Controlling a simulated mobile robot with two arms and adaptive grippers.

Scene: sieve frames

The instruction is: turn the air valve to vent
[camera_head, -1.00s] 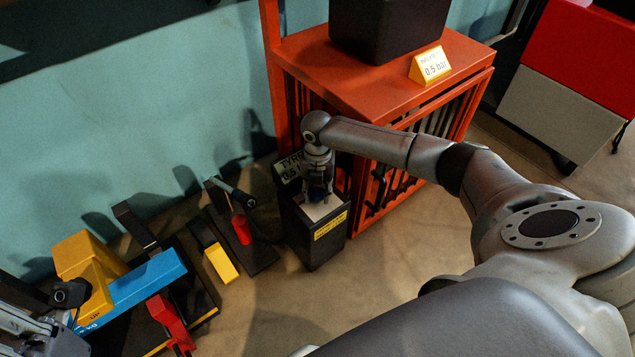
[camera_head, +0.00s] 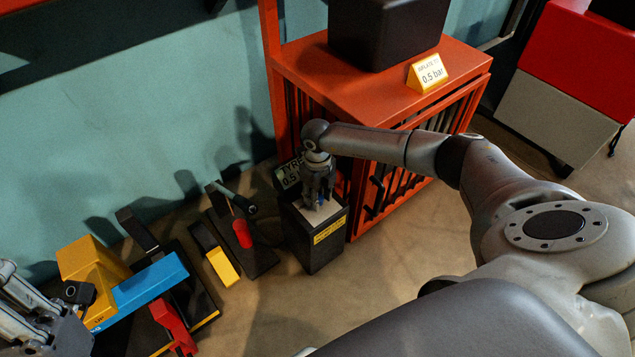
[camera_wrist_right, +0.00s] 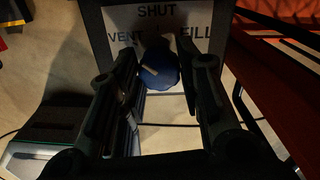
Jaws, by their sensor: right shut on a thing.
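The air valve's blue knob (camera_wrist_right: 160,72) sits on a white plate (camera_wrist_right: 190,122) printed SHUT at the top, VENT at left and FILL at right. Its pale pointer line lies on the knob's left side, slanting up towards VENT. My right gripper (camera_wrist_right: 158,62) has a finger on each side of the knob and is shut on it. In the head view, my right gripper (camera_head: 318,198) points down at the top of the dark valve box (camera_head: 315,245); only a little blue shows between its fingers. My left gripper (camera_head: 72,300) is partly in view at the lower left, away from the valve; its jaws are unclear.
Left of the box are a stand with a red handle (camera_head: 242,233), a yellow block (camera_head: 222,267) and a blue bar (camera_head: 150,285). Floor in front is clear.

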